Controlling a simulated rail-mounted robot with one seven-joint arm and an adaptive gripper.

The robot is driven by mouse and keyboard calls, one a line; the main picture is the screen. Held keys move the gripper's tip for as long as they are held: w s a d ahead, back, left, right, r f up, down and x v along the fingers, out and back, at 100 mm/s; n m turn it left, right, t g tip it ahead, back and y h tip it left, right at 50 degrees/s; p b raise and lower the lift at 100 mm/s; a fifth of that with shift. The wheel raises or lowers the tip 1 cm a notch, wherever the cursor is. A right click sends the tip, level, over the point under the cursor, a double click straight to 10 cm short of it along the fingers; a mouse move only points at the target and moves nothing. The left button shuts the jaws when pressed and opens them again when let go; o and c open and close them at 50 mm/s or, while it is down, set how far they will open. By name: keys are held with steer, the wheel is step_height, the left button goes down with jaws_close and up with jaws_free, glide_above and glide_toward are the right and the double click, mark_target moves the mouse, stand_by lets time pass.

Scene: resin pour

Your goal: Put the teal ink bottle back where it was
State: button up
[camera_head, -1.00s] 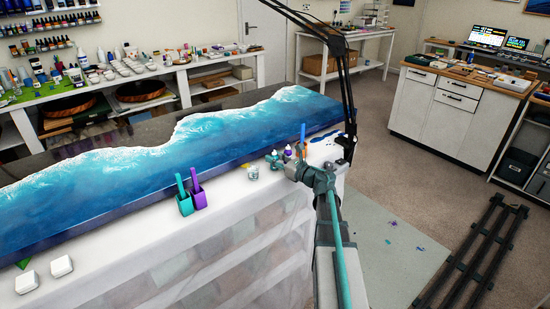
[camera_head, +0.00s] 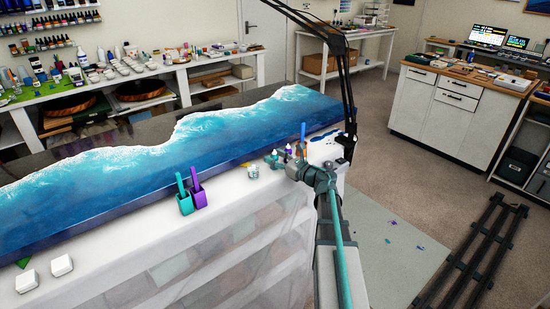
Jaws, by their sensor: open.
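My gripper (camera_head: 278,164) is at the right end of the white-covered worktable, low over its front edge. It is small in the picture and partly hidden by my own wrist. Its jaws are open. A teal bottle with a white tip (camera_head: 273,156) appears right at the gripper; whether it stands between the fingers or just beyond them I cannot tell. A purple bottle with a white tip (camera_head: 288,155) stands just to its right.
A small whitish jar (camera_head: 253,173) stands left of the gripper. Blue (camera_head: 303,130) and orange sticks rise behind my wrist. Teal (camera_head: 185,205) and purple (camera_head: 199,199) cups are further left. A blue wave panel (camera_head: 230,140) lies behind. A black lamp stand (camera_head: 346,130) rises at right.

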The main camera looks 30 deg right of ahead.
steer(key=b+v, duration=0.2)
steer(key=v, duration=0.9)
steer(key=shift+s, duration=0.3)
steer(key=shift+f, duration=0.1)
